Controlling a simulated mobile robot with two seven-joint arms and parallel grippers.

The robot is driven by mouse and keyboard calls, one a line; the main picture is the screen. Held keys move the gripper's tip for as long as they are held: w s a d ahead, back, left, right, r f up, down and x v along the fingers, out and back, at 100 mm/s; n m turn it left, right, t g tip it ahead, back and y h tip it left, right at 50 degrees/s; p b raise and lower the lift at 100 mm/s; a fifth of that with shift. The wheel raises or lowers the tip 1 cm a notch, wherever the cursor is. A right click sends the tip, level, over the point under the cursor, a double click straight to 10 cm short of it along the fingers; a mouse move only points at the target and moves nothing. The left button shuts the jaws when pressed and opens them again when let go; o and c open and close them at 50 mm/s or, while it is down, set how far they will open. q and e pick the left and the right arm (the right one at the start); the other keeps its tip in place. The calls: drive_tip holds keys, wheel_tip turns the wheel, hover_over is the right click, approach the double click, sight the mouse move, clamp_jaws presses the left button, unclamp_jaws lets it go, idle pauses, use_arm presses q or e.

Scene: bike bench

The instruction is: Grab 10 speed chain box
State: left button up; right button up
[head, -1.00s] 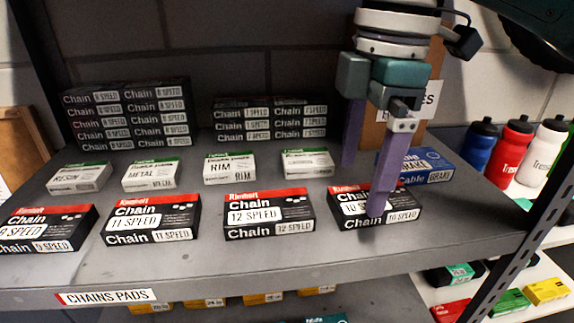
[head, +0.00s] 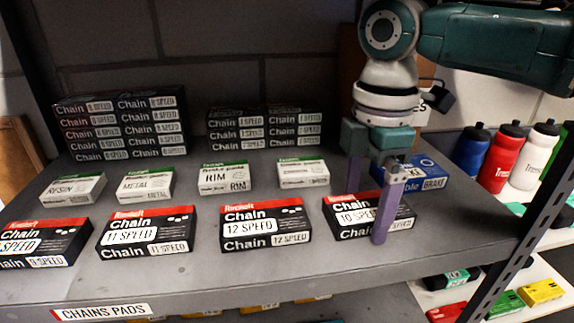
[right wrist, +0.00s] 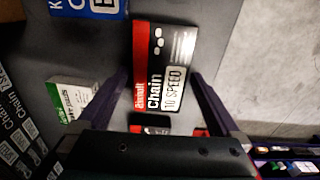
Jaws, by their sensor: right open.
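The 10 speed chain box (head: 345,215) is black with a red stripe and a white label. It lies flat at the right end of the front row on the grey shelf. It also shows in the right wrist view (right wrist: 163,70), between the two fingers. My right gripper (head: 368,215) is open, pointing down over the box. One purple finger stands in front of the box and hides part of its right side; the other is behind it. I cannot tell whether the fingers touch it. My left gripper is not in view.
A 12 speed chain box (head: 265,224) lies to the left, with a gap. A blue cable box (head: 425,175) sits close behind the gripper. Small pad boxes, including a green-white one (head: 303,173), form the row behind. A dark shelf post (head: 520,240) stands at right.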

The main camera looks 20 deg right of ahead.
drive_tip(key=c, duration=1.6)
